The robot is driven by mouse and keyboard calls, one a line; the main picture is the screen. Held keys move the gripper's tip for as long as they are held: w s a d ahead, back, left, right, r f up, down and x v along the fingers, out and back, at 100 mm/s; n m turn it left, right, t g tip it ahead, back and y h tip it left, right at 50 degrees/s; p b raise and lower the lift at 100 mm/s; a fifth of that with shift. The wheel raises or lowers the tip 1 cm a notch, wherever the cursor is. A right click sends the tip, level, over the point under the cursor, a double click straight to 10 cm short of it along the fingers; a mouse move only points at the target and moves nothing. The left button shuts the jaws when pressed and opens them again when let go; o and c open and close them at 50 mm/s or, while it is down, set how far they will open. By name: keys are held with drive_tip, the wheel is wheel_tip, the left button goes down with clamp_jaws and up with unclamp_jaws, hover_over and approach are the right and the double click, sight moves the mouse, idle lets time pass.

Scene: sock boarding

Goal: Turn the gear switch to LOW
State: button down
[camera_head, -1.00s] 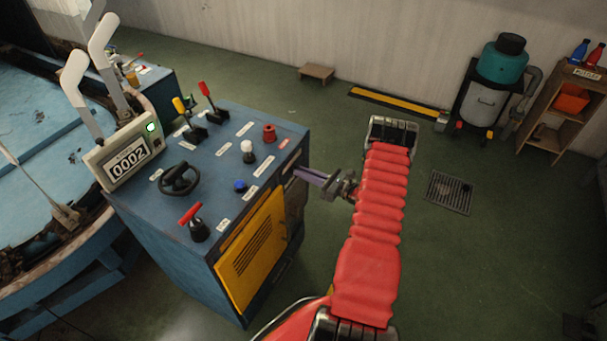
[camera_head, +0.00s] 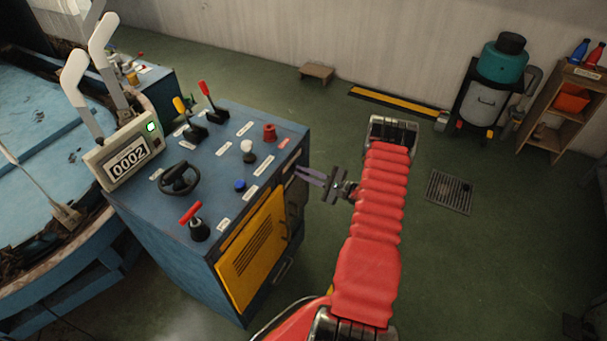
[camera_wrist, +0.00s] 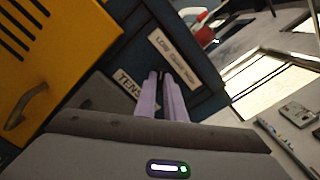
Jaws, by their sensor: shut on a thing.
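The control console (camera_head: 225,190) stands left of centre in the head view. My gripper (camera_head: 299,171) is at its right-hand side panel, with its two purple fingers pointing left at the panel. In the wrist view the fingertips (camera_wrist: 161,74) are close together on a small dark piece, the gear switch (camera_wrist: 160,73), mostly hidden between them. A white label plate (camera_wrist: 184,60) beside the fingertips begins with LOW; the rest is hard to read. My gripper is shut on the switch. Which way the switch points cannot be told.
A label reading TENS (camera_wrist: 127,82) sits close to the fingers. The yellow door (camera_head: 252,252) with a handle is nearby on the console. Levers, a handwheel (camera_head: 179,179) and buttons stand on the console top. The green floor to the right is open around a drain grate (camera_head: 449,192).

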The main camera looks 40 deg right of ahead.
drive_tip(key=shift+a+f+n, duration=0.1)
drive_tip(key=shift+a+n, duration=0.05)
drive_tip(key=shift+n, duration=0.35)
drive_tip(key=c, duration=1.8)
unclamp_jaws()
drive_tip(key=shift+c, duration=0.2)
drive_tip(key=shift+s, duration=0.1)
drive_tip(key=v, duration=1.3)
drive_tip(key=shift+s, duration=0.35)
